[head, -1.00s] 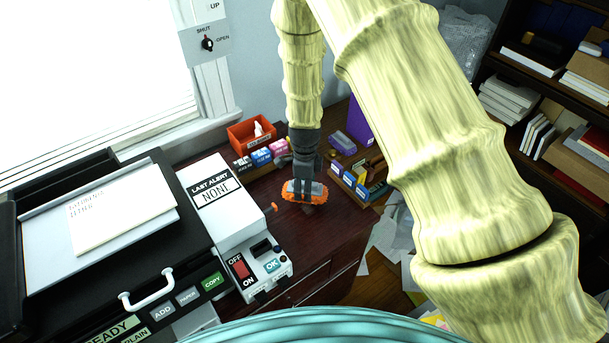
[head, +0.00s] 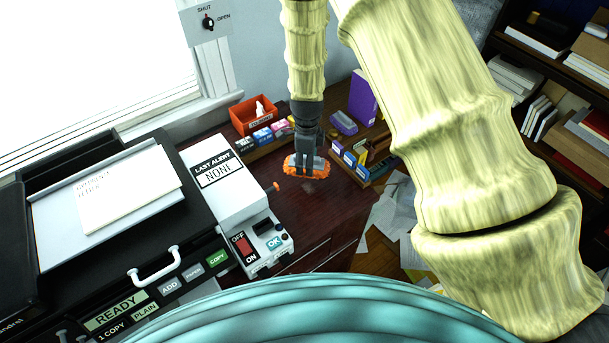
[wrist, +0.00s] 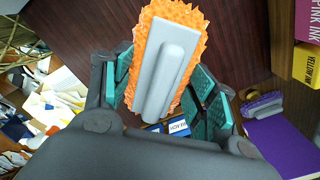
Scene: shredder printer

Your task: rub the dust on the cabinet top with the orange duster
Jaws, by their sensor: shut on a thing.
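The orange duster (head: 291,168), with fluffy orange edges and a grey back and handle, is at the cabinet top, beyond the dust in the head view. It also shows in the wrist view (wrist: 190,18), between the green-padded fingers. My gripper (head: 306,170) points down and is shut on its grey handle. The cabinet top (head: 325,208) is dark reddish wood. A faint grey dust patch (head: 308,187) lies just on the near side of the duster. Whether the duster touches the wood is hard to tell.
An orange tray (head: 239,120) and small ink boxes (head: 263,136) stand behind the duster. A wooden organizer (head: 366,172) is close on the right. The white alert machine (head: 232,205) is on the left. A small orange piece (head: 276,186) lies on the wood.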

